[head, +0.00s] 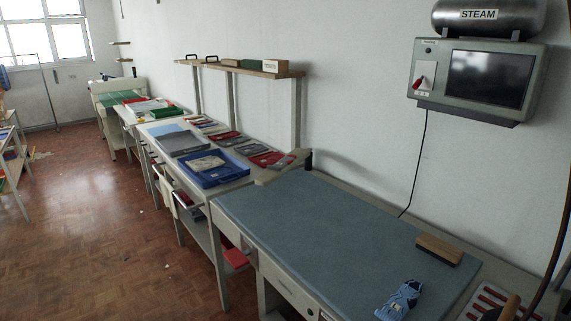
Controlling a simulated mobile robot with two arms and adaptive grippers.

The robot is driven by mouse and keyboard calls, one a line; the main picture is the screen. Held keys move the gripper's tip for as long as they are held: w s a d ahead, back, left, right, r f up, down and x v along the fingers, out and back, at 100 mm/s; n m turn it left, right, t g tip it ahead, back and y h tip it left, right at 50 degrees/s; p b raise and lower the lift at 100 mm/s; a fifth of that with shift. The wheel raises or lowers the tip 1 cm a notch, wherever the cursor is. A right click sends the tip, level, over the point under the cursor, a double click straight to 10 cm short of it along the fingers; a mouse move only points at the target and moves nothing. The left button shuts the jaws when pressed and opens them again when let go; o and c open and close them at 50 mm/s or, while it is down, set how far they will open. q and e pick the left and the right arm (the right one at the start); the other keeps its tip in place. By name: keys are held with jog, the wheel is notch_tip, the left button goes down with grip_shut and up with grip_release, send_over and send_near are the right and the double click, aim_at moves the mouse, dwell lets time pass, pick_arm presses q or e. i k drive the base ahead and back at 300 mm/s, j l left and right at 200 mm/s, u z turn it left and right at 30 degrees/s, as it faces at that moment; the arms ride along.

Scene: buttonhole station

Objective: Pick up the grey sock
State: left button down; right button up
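I cannot make out a grey sock for certain. A small blue-and-white patterned cloth item (400,300) lies on the near end of the blue-grey work mat (320,225); it may be a sock, but it looks blue rather than grey. A pale greyish folded item (207,164) lies in a blue tray (233,170) on the table beyond the mat; its kind is unclear. Several flat red, grey and dark pieces (228,138) lie along that table's wall side, too small to identify. Neither of my grippers shows in the head view.
A wooden block (439,250) sits at the mat's wall edge. A red-and-white slotted item (487,303) is at the bottom right corner. A control box with a dark screen (490,78) hangs above. The mat's middle is clear; parquet floor (110,235) is open at left.

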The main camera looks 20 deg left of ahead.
aim_at(287, 159)
jog(key=i+j, duration=0.15)
jog(key=j, duration=0.2)
jog(key=i+j+z, duration=0.1)
jog(key=j, duration=0.25)
jog(key=i+j, duration=0.15)
jog(key=j, duration=0.2)
jog(key=i+j, duration=0.15)
jog(key=j, duration=0.2)
jog(key=i+j+z, duration=0.1)
jog(key=j, duration=0.25)
